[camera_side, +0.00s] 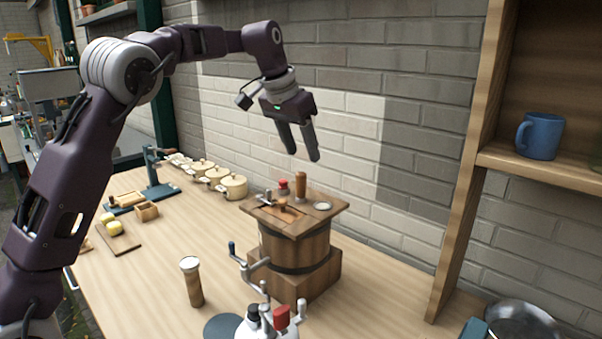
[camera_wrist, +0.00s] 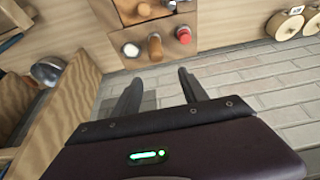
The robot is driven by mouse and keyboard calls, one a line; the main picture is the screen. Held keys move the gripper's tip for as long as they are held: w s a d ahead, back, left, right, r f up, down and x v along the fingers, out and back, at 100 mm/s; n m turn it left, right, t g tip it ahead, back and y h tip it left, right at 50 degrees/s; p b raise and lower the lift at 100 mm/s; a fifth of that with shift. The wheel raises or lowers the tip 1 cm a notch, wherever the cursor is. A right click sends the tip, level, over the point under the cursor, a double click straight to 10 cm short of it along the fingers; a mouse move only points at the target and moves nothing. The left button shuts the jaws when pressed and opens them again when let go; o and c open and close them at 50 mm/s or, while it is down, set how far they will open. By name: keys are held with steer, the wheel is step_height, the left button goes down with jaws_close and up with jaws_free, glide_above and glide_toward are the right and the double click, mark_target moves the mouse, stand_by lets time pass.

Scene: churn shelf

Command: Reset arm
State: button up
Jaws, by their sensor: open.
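My gripper (camera_side: 302,158) is raised in the air above the wooden churn (camera_side: 296,246), pointing down, with its two fingers apart and nothing between them. In the wrist view my gripper (camera_wrist: 158,80) also shows open and empty, with the brick wall below the fingers. The churn stands on the table (camera_side: 160,262) on a wooden base. On its square lid (camera_side: 325,222) are an upright wooden handle (camera_side: 300,184), a red-topped knob (camera_side: 283,187) and a round pale disc (camera_side: 323,206). The lid parts also show in the wrist view, including the wooden handle (camera_wrist: 155,46) and red knob (camera_wrist: 184,34).
A wooden shelf (camera_side: 462,170) with a blue mug (camera_side: 540,136) stands at the right. A wooden cylinder (camera_side: 192,282) stands on the table front. Several cream pots (camera_side: 234,187) line the brick wall (camera_side: 420,100). A metal bowl (camera_side: 520,322) is at lower right.

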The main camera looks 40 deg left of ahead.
steer(key=shift+s, duration=0.1)
steer(key=s+d+r+h, duration=0.1)
steer(key=s+d+r, duration=0.1)
steer(key=s, duration=0.8)
steer(key=s+d+r, duration=0.2)
steer(key=s+d, duration=0.1)
steer(key=s, duration=0.6)
steer(key=s+d+f, duration=0.1)
steer(key=s+f, duration=0.2)
steer(key=s, duration=0.3)
steer(key=s+f, duration=0.3)
steer(key=s, duration=0.4)
steer(key=s+d+f+t+y, duration=0.1)
steer(key=s+f, duration=0.2)
steer(key=s, duration=0.3)
steer(key=shift+s+d+f, duration=0.2)
steer(key=shift+d+f, duration=0.1)
steer(key=shift+c, duration=0.8)
